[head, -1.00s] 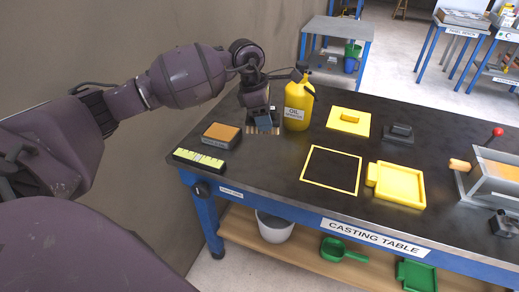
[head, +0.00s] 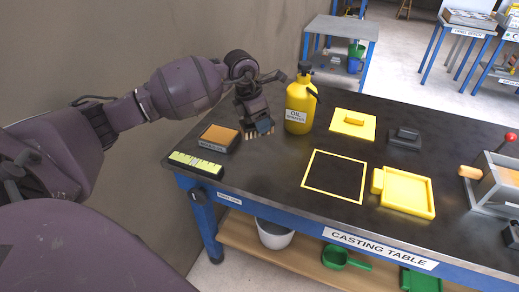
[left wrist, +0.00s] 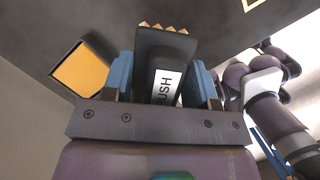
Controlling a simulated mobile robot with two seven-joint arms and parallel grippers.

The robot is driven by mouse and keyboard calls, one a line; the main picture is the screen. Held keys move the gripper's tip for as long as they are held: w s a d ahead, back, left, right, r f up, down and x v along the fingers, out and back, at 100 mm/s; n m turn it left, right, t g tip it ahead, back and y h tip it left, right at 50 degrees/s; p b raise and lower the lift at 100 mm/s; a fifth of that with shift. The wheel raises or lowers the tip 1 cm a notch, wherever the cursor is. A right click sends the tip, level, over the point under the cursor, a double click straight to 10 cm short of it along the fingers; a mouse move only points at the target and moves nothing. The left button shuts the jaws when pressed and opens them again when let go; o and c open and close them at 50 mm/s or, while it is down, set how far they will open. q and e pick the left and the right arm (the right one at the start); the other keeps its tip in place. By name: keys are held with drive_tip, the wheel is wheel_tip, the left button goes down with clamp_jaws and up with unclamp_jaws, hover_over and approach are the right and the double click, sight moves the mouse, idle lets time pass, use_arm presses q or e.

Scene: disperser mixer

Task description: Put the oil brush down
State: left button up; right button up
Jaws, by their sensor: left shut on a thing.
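My left gripper (head: 262,124) is shut on the oil brush at the back left of the casting table. In the left wrist view the brush (left wrist: 165,65) is a dark block with a white label, partly readable as "USH", between two blue fingers (left wrist: 162,85). Its pale bristles point down in the head view, at or just above the tabletop; I cannot tell whether they touch. The yellow oil sprayer (head: 299,105) stands just right of the brush, apart from it. My right gripper is not in view.
An orange-topped dark box (head: 219,138) and a yellow-green strip (head: 196,164) lie left and in front of the brush. A yellow square outline (head: 334,177), a yellow plate (head: 352,124) and a yellow tray (head: 405,192) lie to the right. The dark table (head: 270,175) is bare in between.

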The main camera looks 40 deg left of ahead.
use_arm(q)
wheel_tip(320, 180, down, 4)
drive_tip(key=shift+f, duration=0.55)
wheel_tip(320, 180, down, 6)
drive_tip(key=shift+r+b, duration=0.25)
drive_tip(key=shift+b, duration=0.4)
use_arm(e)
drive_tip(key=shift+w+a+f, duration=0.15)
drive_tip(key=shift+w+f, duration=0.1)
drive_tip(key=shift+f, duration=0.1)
use_arm(q)
drive_tip(key=shift+f, duration=0.2)
drive_tip(key=o, duration=1)
drive_tip(key=shift+c, duration=0.2)
